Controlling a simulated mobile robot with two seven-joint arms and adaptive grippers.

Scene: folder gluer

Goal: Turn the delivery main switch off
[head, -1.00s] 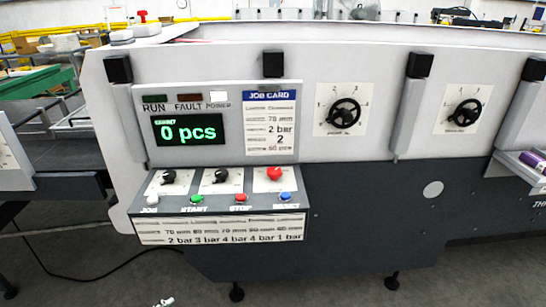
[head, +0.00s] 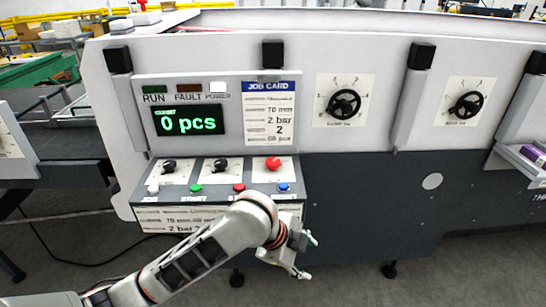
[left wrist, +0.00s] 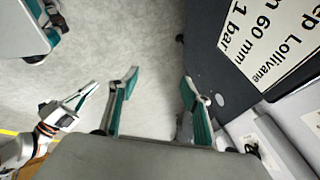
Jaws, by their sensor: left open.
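The control panel (head: 220,190) on the machine front carries two black rotary knobs, one at the left (head: 169,166) and one in the middle (head: 221,166), and a red mushroom-shaped control (head: 273,164) at the right. Their labels are too small to read, so I cannot tell which is the delivery main switch. My left gripper (head: 308,256) is open and empty, below and right of the panel, apart from it. Its open fingers also show in the left wrist view (left wrist: 160,78). Another hand, apparently my right gripper (left wrist: 75,110), shows partly at the left there; its opening is unclear.
Small white, green, red and blue buttons line the panel's front edge; my arm passes close below them. The green display (head: 190,121) reads 0 pcs, and the white POWER lamp (head: 218,88) looks lit. Two black handwheels (head: 344,104) (head: 466,106) are further right.

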